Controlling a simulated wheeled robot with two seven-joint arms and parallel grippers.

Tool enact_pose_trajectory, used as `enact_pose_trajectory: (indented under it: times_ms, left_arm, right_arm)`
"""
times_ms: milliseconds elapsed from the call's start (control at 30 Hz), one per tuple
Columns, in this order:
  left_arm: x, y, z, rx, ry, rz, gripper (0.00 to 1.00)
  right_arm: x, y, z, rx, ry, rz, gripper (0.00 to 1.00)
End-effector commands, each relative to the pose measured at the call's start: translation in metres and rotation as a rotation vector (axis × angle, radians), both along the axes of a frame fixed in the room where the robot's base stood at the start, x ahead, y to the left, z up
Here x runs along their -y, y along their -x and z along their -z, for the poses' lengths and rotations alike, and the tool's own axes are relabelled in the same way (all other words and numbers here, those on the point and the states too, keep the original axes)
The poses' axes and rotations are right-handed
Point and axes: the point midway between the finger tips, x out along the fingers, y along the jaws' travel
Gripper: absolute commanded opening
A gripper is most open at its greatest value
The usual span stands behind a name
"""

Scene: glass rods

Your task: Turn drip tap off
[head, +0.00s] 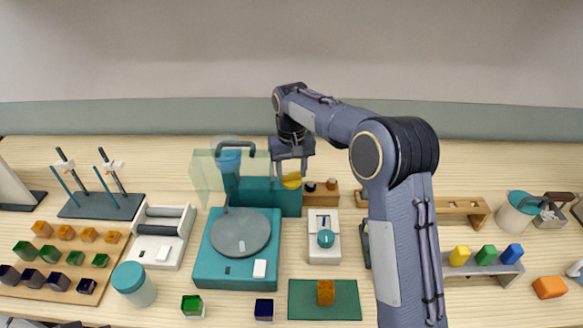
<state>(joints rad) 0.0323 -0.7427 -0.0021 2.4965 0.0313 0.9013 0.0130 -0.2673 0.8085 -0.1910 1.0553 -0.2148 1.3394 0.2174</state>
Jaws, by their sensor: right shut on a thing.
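A teal wheel machine (205,262) stands left of centre with a round grey disc (241,232) on top. At its back are a blue-teal cup-like vessel (229,160), a dark bent pipe and clear panels (202,172). A thin dark spout comes down to the disc's back edge. My right gripper (291,178) reaches down behind the machine's right back corner, by a teal block (286,203). It is shut on a yellow piece (291,182), partly hidden by the fingers. I cannot tell for sure whether this is the drip tap's handle. My left gripper is not in view.
A white box with a teal knob (325,239) stands right of the machine. A green mat (345,300) with an amber cube lies in front. A wooden rack (348,199) is right of the gripper. My right arm crosses above the table's right half.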

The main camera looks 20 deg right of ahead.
Motion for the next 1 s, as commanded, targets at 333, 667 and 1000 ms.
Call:
enact_pose_trajectory:
  times_ms: [333, 667, 1000]
  left_arm:
    - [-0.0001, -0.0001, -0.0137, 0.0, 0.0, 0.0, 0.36]
    - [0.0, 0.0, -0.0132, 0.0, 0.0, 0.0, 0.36]
    - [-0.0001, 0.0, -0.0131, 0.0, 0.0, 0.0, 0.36]
  right_arm:
    - [0.0003, -0.0002, -0.0007, 0.001, 0.001, 0.268, 0.25]
    - [0.0003, -0.0004, -0.0005, 0.001, 0.0, 0.267, 0.61]
    - [0.0, -0.0003, -0.001, 0.001, 0.0, 0.265, 0.7]
